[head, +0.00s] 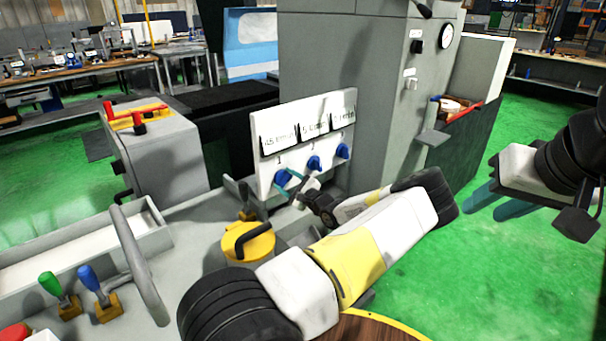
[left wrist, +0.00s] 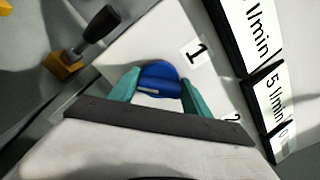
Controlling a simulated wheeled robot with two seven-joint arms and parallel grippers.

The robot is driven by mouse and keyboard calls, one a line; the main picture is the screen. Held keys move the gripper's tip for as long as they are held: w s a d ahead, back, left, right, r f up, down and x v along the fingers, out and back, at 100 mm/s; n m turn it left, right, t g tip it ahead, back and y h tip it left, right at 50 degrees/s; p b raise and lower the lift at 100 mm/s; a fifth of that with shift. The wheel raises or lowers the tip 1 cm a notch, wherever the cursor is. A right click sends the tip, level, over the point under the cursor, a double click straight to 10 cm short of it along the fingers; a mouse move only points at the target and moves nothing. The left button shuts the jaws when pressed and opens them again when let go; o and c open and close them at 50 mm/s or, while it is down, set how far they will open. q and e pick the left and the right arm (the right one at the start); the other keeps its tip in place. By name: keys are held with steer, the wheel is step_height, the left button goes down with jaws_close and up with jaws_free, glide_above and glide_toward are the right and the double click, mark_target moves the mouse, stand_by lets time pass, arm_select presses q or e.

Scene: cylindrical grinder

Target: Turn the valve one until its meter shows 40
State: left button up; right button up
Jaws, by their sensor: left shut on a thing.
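A white panel (head: 265,137) on the machine carries three meters in a row, with a blue valve knob under each. My left gripper (head: 289,186) is at the leftmost knob, valve one (head: 281,177). In the left wrist view, its teal fingers (left wrist: 160,84) are shut on the blue knob of valve one (left wrist: 158,71), one on each side, beside the label "1". The meter of valve one (head: 279,138) seems to read 45 l/min in the head view; the wrist view cuts off its number. My right gripper (head: 488,212) is open and empty over the green floor.
The middle knob (head: 313,163) and right knob (head: 343,151) sit close beside valve one. A yellow-topped cylinder (head: 248,243) with a black handle stands below the panel. Green and blue levers (head: 88,278) are at lower left. The grey machine column (head: 330,50) rises behind.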

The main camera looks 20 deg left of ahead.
arm_select(q)
steer(key=shift+m, duration=1.6)
steer(key=o, duration=1.3)
steer(key=shift+d, duration=0.2)
